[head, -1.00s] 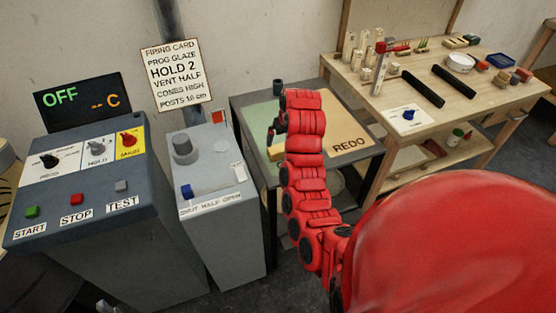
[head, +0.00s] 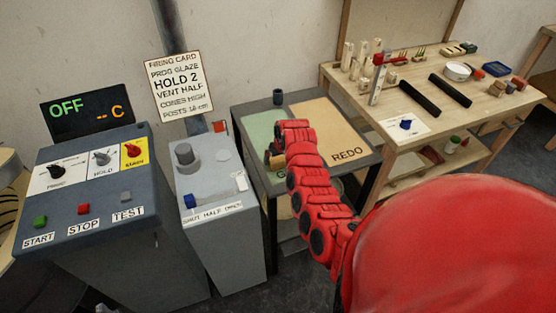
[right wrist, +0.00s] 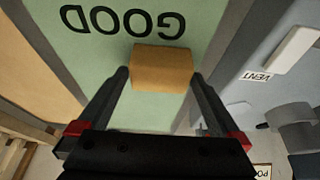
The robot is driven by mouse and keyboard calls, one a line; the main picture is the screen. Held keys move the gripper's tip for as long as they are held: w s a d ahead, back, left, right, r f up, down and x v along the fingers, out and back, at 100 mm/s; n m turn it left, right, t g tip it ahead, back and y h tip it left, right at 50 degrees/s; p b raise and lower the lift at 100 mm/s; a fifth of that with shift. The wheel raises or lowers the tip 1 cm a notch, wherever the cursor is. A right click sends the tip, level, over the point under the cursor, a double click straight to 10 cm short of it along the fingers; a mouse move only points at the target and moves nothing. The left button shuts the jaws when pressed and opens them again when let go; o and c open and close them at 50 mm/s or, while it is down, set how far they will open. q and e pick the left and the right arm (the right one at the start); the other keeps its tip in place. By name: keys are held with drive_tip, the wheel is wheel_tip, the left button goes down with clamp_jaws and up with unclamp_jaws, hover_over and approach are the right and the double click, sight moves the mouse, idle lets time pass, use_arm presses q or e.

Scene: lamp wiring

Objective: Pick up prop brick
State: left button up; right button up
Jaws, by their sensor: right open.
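The prop brick is a plain tan-orange block (right wrist: 161,68) on the green mat marked GOOD (right wrist: 100,45), seen in the right wrist view. My right gripper (right wrist: 160,75) is open, one dark finger to either side of the brick's near part, with a narrow gap at each side. How far the fingertips are above the mat is hard to tell. In the head view my red right arm reaches over the grey table (head: 242,114) and hides most of the brick and gripper. My left gripper is out of view.
A tan REDO mat (head: 325,120) lies beside the green one. A dark cup (head: 278,97) stands at the table's back edge. The grey vent box (head: 215,175) and control panel (head: 90,190) are to the left. A wooden bench (head: 395,110) with small parts is to the right.

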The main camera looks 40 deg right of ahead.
drive_tip(key=shift+w+f, duration=0.15)
drive_tip(key=shift+f, duration=0.25)
drive_tip(key=c, duration=1.1)
drive_tip(key=shift+r, duration=0.15)
drive_tip(key=shift+c, duration=0.2)
